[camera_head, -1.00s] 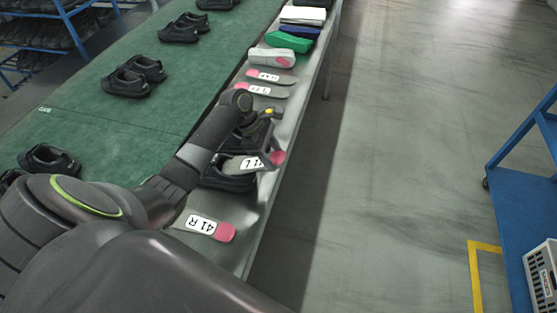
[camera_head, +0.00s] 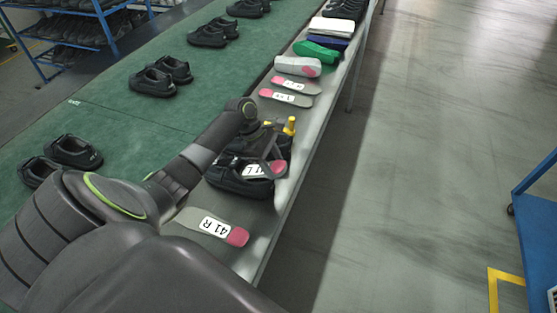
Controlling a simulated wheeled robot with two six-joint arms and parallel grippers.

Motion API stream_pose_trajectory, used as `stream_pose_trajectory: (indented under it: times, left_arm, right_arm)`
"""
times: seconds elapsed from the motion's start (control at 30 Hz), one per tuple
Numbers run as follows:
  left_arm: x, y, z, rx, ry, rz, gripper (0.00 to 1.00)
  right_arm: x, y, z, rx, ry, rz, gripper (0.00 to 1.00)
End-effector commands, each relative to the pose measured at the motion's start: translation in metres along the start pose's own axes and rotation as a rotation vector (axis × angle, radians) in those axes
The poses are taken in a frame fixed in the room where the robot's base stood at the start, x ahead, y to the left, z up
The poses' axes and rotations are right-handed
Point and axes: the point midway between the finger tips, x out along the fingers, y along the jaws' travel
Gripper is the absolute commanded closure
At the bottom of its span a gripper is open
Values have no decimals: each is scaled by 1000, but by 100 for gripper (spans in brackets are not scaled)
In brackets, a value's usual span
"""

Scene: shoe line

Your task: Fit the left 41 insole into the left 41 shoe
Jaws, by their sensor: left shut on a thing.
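My left gripper (camera_head: 270,158) is shut on an insole (camera_head: 258,171) with a pink heel and a white label. The label is partly hidden by the gripper; an L shows on it. The insole is over a black shoe (camera_head: 235,181) on the metal side shelf, close to its opening. I cannot tell whether it touches the shoe or is inside it. A second insole (camera_head: 212,226), labelled 41 R, lies flat on the shelf nearer to me. My right gripper is not in view.
More insoles (camera_head: 286,98), a grey and pink item (camera_head: 298,66), a green item (camera_head: 317,51) and a white stack (camera_head: 331,27) lie farther along the shelf (camera_head: 262,238). Pairs of black shoes (camera_head: 153,82) stand on the green belt (camera_head: 115,118).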

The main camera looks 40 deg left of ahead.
Motion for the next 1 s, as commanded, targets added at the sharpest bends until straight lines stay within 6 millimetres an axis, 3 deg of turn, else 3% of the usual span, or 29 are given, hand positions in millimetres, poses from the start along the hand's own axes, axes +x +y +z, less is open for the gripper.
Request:
stream_pose_trajectory:
  times: [1.0]
  left_arm:
    - [-6, 3, -69, 1, 85, 3, 68]
  right_arm:
    - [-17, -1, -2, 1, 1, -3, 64]
